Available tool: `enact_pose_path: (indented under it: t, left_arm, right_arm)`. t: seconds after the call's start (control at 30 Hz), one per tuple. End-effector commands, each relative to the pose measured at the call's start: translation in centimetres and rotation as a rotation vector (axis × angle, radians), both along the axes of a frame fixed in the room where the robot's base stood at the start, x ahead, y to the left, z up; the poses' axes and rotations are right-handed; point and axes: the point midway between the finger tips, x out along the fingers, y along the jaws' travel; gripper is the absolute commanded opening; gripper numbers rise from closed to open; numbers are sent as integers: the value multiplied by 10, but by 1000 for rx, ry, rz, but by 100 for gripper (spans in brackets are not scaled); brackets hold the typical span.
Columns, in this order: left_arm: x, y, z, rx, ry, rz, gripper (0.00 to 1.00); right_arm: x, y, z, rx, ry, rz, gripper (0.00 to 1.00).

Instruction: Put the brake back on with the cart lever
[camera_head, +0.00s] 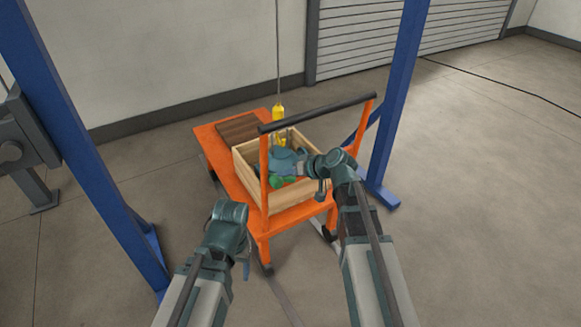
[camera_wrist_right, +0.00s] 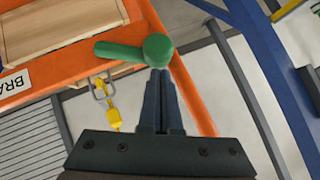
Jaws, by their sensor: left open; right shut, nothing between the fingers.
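The green brake lever (camera_wrist_right: 125,51) with a round knob shows in the right wrist view, beside the orange cart frame (camera_wrist_right: 85,68) and a partly cut-off label reading "BRA". My right gripper (camera_wrist_right: 160,76) is shut and empty, its fingertips at the knob; whether they touch it I cannot tell. In the head view the orange cart (camera_head: 288,217) stands ahead, and my right gripper (camera_head: 322,190) is near the right post of its handle. My left gripper (camera_head: 246,268) is open and empty, low at the cart's near left side. The lever cannot be clearly made out in the head view.
A wooden crate (camera_head: 290,200) on the cart holds a teal pump (camera_head: 287,160) and a green part. A yellow hook (camera_head: 278,112) hangs on a cable above. The dark handle bar (camera_head: 318,113) crosses above the crate. Blue posts (camera_head: 400,85) stand on both sides.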

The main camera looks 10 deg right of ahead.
Motion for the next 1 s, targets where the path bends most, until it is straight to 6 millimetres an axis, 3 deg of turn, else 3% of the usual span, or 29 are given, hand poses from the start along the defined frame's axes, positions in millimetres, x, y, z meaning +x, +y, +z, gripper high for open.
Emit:
enact_pose_path:
  t: [0.3, 1.0]
  left_arm:
    - [0, 0, -4, 0, 0, 0, 64]
    - [0, 0, -11, 0, 0, 0, 64]
  right_arm:
    - [-8, 19, -14, -181, -66, 1, 0]
    - [-10, 27, -22, -189, -68, 2, 0]
